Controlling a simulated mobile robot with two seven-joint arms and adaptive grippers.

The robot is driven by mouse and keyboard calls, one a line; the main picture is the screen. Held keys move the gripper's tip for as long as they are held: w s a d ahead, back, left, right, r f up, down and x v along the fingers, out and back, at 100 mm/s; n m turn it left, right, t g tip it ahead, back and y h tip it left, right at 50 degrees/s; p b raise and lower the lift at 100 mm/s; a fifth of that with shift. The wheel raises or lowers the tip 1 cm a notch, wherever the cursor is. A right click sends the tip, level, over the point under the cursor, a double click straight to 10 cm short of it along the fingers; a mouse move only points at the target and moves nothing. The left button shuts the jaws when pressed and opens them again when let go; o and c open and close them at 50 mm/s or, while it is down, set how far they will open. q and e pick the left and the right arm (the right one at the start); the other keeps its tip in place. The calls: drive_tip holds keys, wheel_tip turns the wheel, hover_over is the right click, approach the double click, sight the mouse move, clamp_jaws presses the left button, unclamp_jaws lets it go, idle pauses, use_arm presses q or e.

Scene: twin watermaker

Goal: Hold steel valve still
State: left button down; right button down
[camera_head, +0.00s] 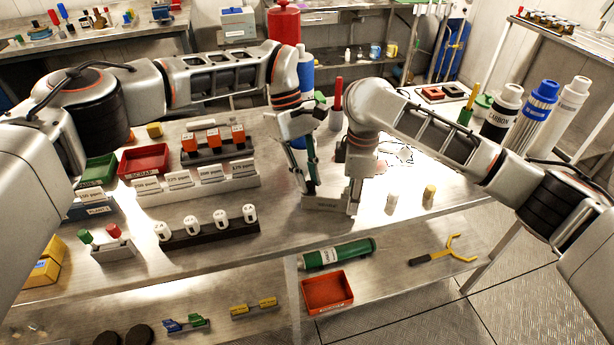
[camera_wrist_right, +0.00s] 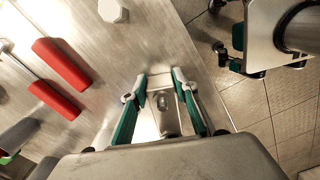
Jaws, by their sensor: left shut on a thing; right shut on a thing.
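My right gripper (camera_head: 353,205) points straight down at the front part of the steel table. In the right wrist view its green-sided fingers (camera_wrist_right: 160,88) are shut around a small steel piece with a round knob, which looks like the steel valve (camera_wrist_right: 166,108). In the head view the valve is mostly hidden by the gripper. My left gripper (camera_head: 311,188) points down just left of the right one, at a low grey block (camera_head: 322,203) on the table. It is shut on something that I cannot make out.
A black rack with several white cartridges (camera_head: 207,228), a red tray (camera_head: 144,161) and labelled bins stand to the left. Two small bottles (camera_head: 392,202) stand right of the grippers. Tall filter cylinders (camera_head: 502,112) stand at the right. A green cylinder (camera_head: 338,253) lies on the lower shelf.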

use_arm(q)
drive_tip(key=shift+a, duration=0.1)
idle(0.4)
drive_tip(key=c, duration=1.9)
unclamp_jaws()
wheel_tip(320, 180, up, 10)
use_arm(e)
drive_tip(key=c, duration=1.5)
unclamp_jaws()
